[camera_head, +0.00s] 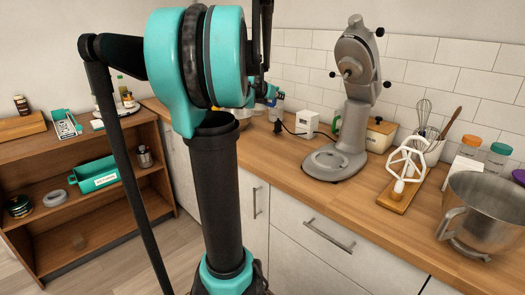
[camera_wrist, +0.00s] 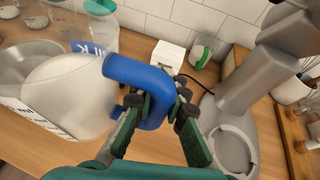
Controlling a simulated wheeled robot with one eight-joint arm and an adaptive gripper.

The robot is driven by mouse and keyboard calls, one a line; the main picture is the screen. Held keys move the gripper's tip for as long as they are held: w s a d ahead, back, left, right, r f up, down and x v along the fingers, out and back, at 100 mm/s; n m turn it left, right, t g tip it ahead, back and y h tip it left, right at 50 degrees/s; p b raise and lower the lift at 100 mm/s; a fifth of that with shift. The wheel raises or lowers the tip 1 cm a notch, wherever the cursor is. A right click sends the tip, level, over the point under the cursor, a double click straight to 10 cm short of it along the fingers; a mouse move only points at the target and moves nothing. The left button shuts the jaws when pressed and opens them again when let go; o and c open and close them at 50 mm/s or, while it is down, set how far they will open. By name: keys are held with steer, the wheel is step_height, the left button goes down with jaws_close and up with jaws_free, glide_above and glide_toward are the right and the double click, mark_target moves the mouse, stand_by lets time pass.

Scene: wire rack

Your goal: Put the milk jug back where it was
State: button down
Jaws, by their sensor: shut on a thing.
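The milk jug has a pale body (camera_wrist: 68,95) and a thick blue handle (camera_wrist: 148,80) in the wrist view. My gripper (camera_wrist: 157,108) is shut on this handle, with one dark green finger on each side of it. The jug's body is to the left of the fingers. It hangs over or stands on the wooden counter; I cannot tell whether its base touches. In the head view my gripper (camera_head: 268,91) is at the back of the counter, small and partly hidden by my arm, and the jug there is hard to make out.
A grey stand mixer (camera_head: 345,110) stands right of my gripper; its base (camera_wrist: 232,150) is near in the wrist view. A white box (camera_wrist: 168,55) with a cord and a green-handled mug (camera_wrist: 205,52) stand behind. A metal bowl (camera_head: 478,210) is far right.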

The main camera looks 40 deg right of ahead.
steer(key=f, duration=0.6)
steer(key=s+f, duration=0.1)
steer(key=f, duration=0.5)
steer(key=d+f, duration=0.1)
steer(key=f, duration=0.6)
steer(key=shift+s+f, duration=0.1)
steer(key=shift+s, duration=0.05)
steer(key=shift+f, duration=0.15)
steer(key=c, duration=1.6)
jaws_free()
steer(key=shift+o, duration=0.2)
